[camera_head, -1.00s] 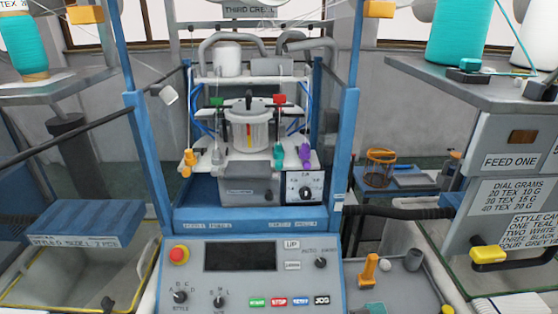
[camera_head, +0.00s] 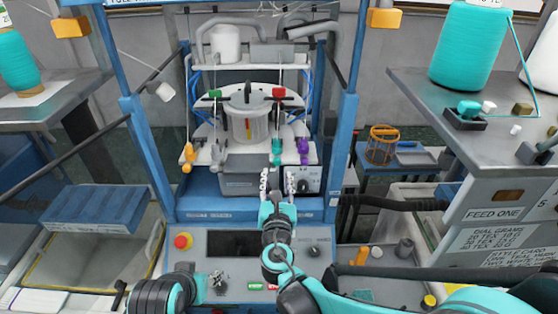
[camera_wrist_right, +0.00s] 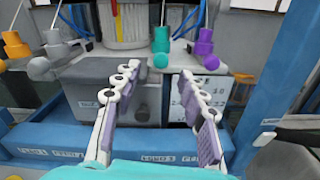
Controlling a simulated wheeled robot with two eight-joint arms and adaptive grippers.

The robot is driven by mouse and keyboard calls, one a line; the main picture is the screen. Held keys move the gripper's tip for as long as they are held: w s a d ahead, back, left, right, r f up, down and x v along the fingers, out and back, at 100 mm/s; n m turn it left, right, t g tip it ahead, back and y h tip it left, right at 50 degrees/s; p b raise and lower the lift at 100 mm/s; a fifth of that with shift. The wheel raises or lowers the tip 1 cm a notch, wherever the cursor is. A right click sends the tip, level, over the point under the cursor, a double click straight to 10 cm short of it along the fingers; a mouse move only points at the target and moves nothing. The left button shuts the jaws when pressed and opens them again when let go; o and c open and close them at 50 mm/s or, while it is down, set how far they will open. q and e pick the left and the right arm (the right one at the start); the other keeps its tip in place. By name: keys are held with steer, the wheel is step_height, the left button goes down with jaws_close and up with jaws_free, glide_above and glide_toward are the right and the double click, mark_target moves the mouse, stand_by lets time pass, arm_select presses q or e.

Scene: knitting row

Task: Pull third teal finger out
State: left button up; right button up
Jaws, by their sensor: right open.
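The teal finger (camera_head: 277,150) is third from the left in a row of hanging coloured fingers on the knitting machine (camera_head: 247,215). It also shows in the right wrist view (camera_wrist_right: 160,42), beyond my fingertips and slightly above them. My right gripper (camera_head: 277,182) is open and empty in front of and below the teal finger, apart from it. Its two jaws show in the right wrist view (camera_wrist_right: 155,82) with a wide gap between them.
An orange finger (camera_head: 189,154) and a grey finger (camera_head: 219,158) hang left of the teal one. A purple finger (camera_head: 303,148) hangs close on its right. Blue posts (camera_head: 350,110) frame the machine.

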mark_target(277, 164)
steer(key=w, duration=0.6)
steer(key=shift+w+d, duration=0.1)
steer(key=shift+w, duration=0.1)
